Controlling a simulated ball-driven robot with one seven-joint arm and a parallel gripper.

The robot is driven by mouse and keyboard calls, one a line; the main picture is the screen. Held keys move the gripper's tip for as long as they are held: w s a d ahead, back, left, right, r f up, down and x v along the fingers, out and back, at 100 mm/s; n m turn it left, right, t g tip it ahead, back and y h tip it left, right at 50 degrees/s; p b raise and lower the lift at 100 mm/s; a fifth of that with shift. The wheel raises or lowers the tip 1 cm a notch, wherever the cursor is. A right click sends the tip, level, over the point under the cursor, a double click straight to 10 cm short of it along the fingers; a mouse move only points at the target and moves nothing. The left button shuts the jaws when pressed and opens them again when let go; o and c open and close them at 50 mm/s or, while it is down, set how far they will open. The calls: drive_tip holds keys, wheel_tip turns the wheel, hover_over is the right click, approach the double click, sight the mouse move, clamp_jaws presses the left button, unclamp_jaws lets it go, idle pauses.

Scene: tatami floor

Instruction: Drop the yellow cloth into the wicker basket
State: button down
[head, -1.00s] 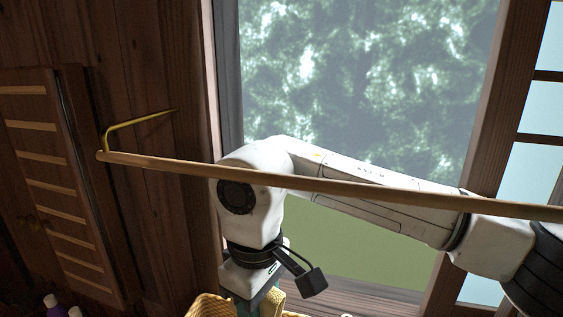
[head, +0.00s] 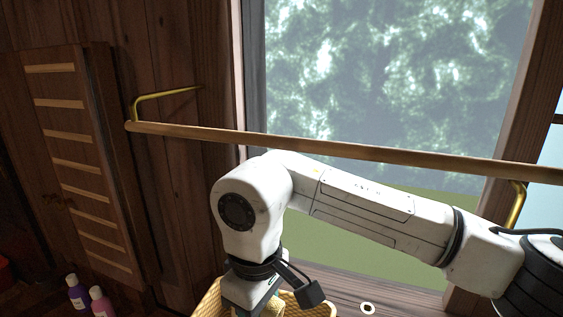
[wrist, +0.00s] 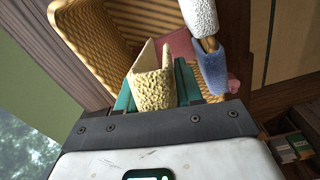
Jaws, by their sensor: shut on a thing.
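The yellow cloth (wrist: 152,88) is pinched between the teal fingers of my gripper (wrist: 156,80), with folded ends sticking up past them. The wicker basket (wrist: 88,32) lies beyond the fingers in the wrist view, and the cloth appears over its opening. I cannot tell how far above the basket floor the cloth is. In the head view the basket rim (head: 208,300) shows at the bottom edge, around the end of my arm. My fingertips are cut off there.
A white roll and a blue roll (wrist: 212,70) on a wooden piece and a reddish cloth (wrist: 181,46) show at the basket. A wooden rail (head: 330,148) on brass brackets crosses by my arm. Two bottles (head: 78,292) stand at lower left. A window is behind.

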drive_tip(key=shift+d+f, duration=0.1)
drive_tip(key=shift+f, duration=0.3)
